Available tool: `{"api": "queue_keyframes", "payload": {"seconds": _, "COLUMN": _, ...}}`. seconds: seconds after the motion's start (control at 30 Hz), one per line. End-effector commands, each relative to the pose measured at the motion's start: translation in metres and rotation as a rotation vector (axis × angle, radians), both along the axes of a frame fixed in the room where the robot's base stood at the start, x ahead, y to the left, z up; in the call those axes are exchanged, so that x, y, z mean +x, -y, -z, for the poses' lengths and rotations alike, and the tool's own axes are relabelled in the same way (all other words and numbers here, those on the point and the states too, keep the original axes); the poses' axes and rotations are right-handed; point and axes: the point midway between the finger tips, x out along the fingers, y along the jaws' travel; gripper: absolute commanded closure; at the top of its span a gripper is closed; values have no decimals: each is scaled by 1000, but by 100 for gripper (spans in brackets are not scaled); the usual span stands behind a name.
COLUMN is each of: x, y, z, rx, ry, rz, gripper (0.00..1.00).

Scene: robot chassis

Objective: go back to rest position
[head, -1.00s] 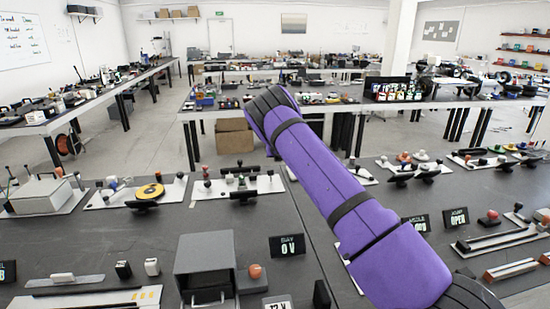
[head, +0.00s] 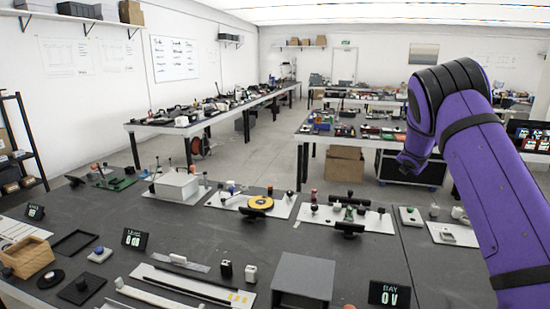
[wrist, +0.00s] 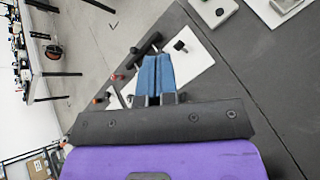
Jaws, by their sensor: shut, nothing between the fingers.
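My purple arm rises on the right side of the head view and bends at a black joint. My gripper is hidden in the head view, behind or beyond the arm links. In the wrist view my gripper (wrist: 156,75) shows as two blue fingers side by side, touching along their length. It is shut with nothing held. Beyond the fingertips lies a white board (wrist: 185,68) with dark knobs on the dark bench top.
A "BAY 0 V" display (head: 389,294) stands at front right. Open floor (head: 255,155) lies beyond the bench.

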Motion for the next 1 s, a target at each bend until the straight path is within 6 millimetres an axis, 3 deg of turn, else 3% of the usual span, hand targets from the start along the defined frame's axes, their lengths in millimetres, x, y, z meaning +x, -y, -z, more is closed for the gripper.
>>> {"api": "queue_keyframes", "payload": {"seconds": 0.03, "x": -12, "y": 0, "z": -21, "rx": 58, "ry": 27, "rz": 56, "gripper": 100}}
{"api": "queue_keyframes", "payload": {"seconds": 0.1, "x": -29, "y": -1, "z": -42, "rx": 140, "ry": 56, "rz": 134, "gripper": 100}}
{"api": "queue_keyframes", "payload": {"seconds": 0.4, "x": -112, "y": -17, "z": -120, "rx": 487, "ry": 161, "rz": 441, "gripper": 100}}
{"api": "queue_keyframes", "payload": {"seconds": 0.7, "x": -208, "y": -49, "z": -177, "rx": 817, "ry": 222, "rz": 713, "gripper": 100}}
{"api": "queue_keyframes", "payload": {"seconds": 1.0, "x": -315, "y": -92, "z": -211, "rx": 1108, "ry": 240, "rz": 964, "gripper": 100}}
